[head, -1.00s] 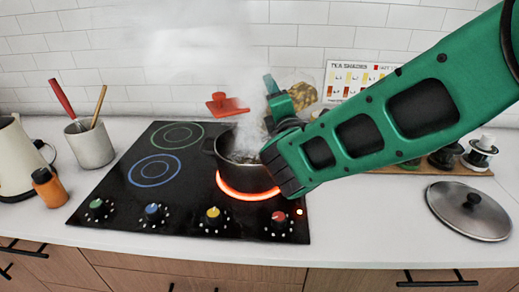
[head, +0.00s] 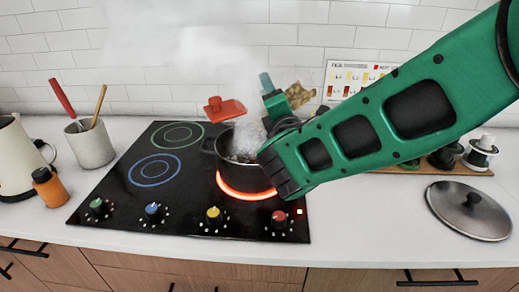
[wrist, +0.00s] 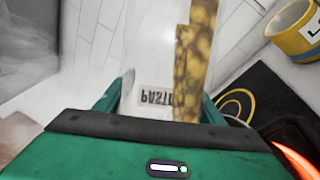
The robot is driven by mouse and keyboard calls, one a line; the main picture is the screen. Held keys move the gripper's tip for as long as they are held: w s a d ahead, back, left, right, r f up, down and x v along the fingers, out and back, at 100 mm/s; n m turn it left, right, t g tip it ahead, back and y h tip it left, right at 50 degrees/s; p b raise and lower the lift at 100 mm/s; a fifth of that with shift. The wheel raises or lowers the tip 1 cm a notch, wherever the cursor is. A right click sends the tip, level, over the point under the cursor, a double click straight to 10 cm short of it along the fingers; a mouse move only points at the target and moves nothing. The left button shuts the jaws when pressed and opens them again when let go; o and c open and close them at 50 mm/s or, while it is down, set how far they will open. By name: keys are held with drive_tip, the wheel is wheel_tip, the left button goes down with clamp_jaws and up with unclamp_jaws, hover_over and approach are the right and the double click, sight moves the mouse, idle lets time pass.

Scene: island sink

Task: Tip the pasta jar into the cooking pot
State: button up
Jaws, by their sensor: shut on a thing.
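The dark cooking pot (head: 211,147) stands on the glowing front right burner, steam rising from it. Its right side is hidden behind my arm, and I cannot make out its contents. My gripper (wrist: 160,103) is shut on the clear pasta jar (wrist: 150,45), with a finger on each side. The jar's PASTA label appears upside down in the wrist view. Yellow-brown pasta lies along one side of the jar. In the head view the jar's pasta (head: 299,94) shows just behind my gripper (head: 277,98), right of and above the pot. The jar's mouth is not clear.
A red object (head: 225,109) lies behind the pot. A glass lid (head: 468,211) lies on the counter at right. A utensil crock (head: 90,145), an orange bottle (head: 48,188) and a kettle (head: 16,160) stand at left. The left burners are clear.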

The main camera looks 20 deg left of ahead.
drive_tip(key=shift+s+a+r+n, duration=0.4)
drive_tip(key=shift+a+r+n, duration=0.05)
drive_tip(key=shift+n, duration=0.45)
idle(1.1)
drive_tip(key=shift+s+a+f+n+y, duration=0.3)
drive_tip(key=shift+n+y, duration=0.1)
drive_tip(key=shift+n, duration=0.3)
idle(0.6)
